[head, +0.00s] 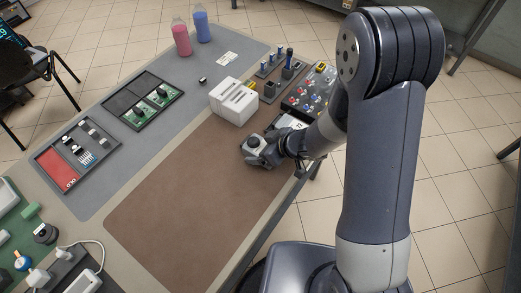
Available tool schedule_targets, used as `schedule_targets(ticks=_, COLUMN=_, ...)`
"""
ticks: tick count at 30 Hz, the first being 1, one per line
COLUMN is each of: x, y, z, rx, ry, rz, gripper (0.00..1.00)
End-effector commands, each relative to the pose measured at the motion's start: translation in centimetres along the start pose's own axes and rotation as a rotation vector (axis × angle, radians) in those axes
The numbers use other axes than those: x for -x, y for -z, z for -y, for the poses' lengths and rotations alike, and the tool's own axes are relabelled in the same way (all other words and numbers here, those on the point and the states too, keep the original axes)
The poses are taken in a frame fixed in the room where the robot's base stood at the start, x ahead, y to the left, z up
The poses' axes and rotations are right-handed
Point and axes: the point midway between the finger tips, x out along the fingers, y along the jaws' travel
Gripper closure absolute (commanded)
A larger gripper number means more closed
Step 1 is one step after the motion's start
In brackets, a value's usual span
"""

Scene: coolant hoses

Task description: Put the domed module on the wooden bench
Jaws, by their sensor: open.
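My gripper (261,156) is low over the right edge of the brown mat, with its fingers open. A small pale piece with a dark round top, which looks like the domed module (254,143), sits at the fingertips. The fingers hide part of it, and I cannot tell whether they touch it. The bench (95,223) is a long table with a pale border, a grey mat and a brown mat (185,190). I cannot make out which surface is wooden.
A white slotted box (233,101) stands just behind my gripper. A panel of colored knobs (312,92) lies to its right. Trays with green boards (150,104) and small parts (78,150) lie left. Pink (182,40) and blue (202,27) bottles stand at the back. The brown mat's middle is clear.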

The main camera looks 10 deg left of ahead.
Motion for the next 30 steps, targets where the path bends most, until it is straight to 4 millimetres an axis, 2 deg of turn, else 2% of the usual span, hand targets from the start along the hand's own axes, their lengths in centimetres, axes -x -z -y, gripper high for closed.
schedule_targets(ticks=3, x=-1.20, y=-0.07, z=0.01, rx=0.001, ry=0.001, rz=0.001, gripper=0.13)
schedule_targets(ticks=11, x=-1.36, y=-0.02, z=-0.03, rx=0.001, ry=-0.001, rz=0.000, gripper=0.13)
schedule_targets(ticks=30, x=-1.33, y=-0.02, z=-0.03, rx=0.000, ry=-0.001, rz=0.000, gripper=0.65)
